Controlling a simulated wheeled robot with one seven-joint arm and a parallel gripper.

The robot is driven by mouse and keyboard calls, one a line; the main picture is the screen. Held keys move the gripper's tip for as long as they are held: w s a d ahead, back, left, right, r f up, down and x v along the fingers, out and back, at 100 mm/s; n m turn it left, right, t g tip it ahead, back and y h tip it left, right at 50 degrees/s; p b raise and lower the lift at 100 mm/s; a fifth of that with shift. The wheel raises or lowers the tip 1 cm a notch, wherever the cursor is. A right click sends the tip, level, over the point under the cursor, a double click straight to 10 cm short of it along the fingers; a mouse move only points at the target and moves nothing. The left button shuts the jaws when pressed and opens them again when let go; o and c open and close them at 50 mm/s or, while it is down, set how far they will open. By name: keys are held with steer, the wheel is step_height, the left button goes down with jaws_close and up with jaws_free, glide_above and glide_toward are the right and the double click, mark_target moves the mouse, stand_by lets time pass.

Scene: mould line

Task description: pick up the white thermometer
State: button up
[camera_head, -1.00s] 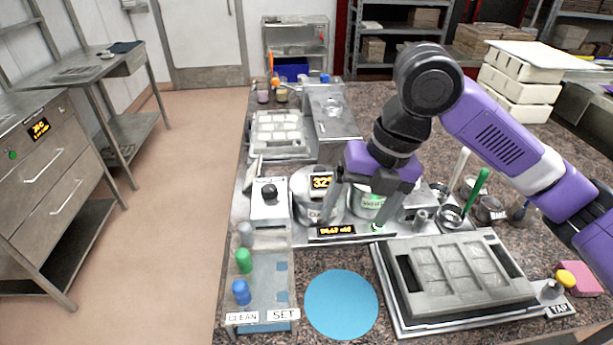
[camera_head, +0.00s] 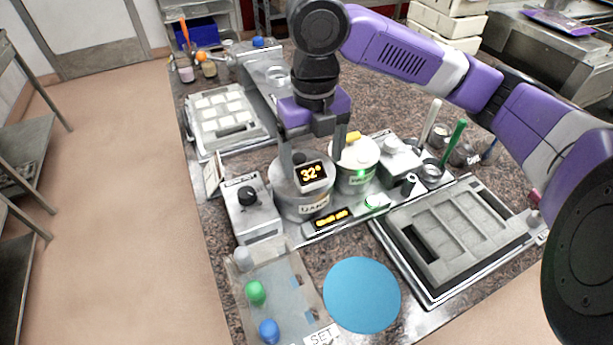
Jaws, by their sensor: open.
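A white-edged thermometer display (camera_head: 313,174) reading 32° stands at the left metal pot (camera_head: 301,205), just above its label. Its lower part is hidden, and I cannot tell how it joins the pot. My gripper (camera_head: 312,166) points down over this pot with its jaws apart. One finger is left of the display and the other is to its upper right. I cannot tell whether either finger touches it.
A second pot (camera_head: 355,165) with a yellow knob stands close on the right. A dial box (camera_head: 250,209) is on the left. A grey mould tray (camera_head: 455,228) lies at right, a blue round mat (camera_head: 362,294) in front. Coloured bottles stand front left.

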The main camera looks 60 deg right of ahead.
mark_target(311, 172)
step_height(311, 172, down, 5)
steer(key=shift+w+a+f+p, duration=0.1)
steer(key=shift+p, duration=0.4)
steer(key=shift+c, duration=0.2)
steer(key=c, duration=1.4)
steer(key=shift+c, duration=0.2)
